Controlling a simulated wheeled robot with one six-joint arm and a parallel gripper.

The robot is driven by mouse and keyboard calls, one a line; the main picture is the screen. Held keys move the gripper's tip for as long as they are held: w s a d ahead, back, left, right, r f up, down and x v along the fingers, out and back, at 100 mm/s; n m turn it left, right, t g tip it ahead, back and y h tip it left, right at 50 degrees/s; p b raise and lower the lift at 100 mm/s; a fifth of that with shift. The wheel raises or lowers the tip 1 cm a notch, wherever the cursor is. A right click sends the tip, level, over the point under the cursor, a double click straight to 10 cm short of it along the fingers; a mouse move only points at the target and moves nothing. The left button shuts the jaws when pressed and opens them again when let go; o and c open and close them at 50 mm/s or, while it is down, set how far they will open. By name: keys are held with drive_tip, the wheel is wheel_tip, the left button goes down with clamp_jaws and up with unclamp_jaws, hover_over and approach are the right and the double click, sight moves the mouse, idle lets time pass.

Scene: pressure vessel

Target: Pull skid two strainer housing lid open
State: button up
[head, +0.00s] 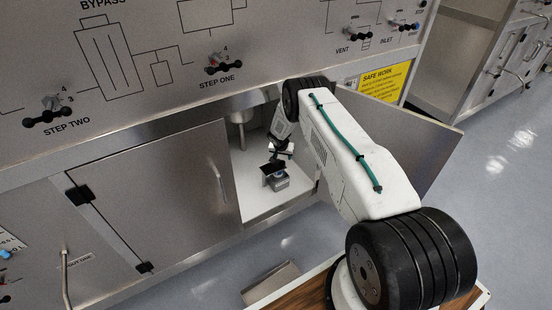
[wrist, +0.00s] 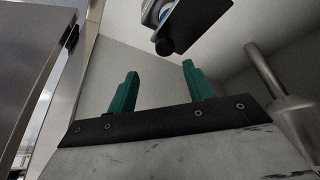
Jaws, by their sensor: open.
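A small grey housing (head: 279,184) sits on the pale floor of the open cabinet in the head view. A dark plate (head: 268,170), which looks like its lid, and a blue part show at its top; how far the lid stands open is unclear. In the wrist view the dark plate (wrist: 203,24) has a black knob (wrist: 165,46) and a blue and white part beside it. My gripper (head: 279,150) is inside the cabinet, just above the housing. Its green fingers (wrist: 159,80) are apart with nothing between them, and the knob lies beyond their tips.
A metal funnel-shaped vessel (head: 239,115) with a narrow pipe hangs left of my gripper; it also shows in the wrist view (wrist: 288,112). The right cabinet door (head: 425,145) is swung open beside my arm. The left door (head: 150,195) is shut. Valve handles line the panel above.

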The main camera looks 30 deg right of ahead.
sight(282, 162)
drive_tip(key=x, duration=0.4)
drive_tip(key=a+x, duration=0.1)
drive_tip(key=x, duration=0.1)
drive_tip(key=shift+w+f, duration=0.2)
drive_tip(key=shift+w, duration=0.1)
drive_tip(key=shift+x, duration=0.8)
drive_tip(key=shift+d, duration=0.15)
clamp_jaws()
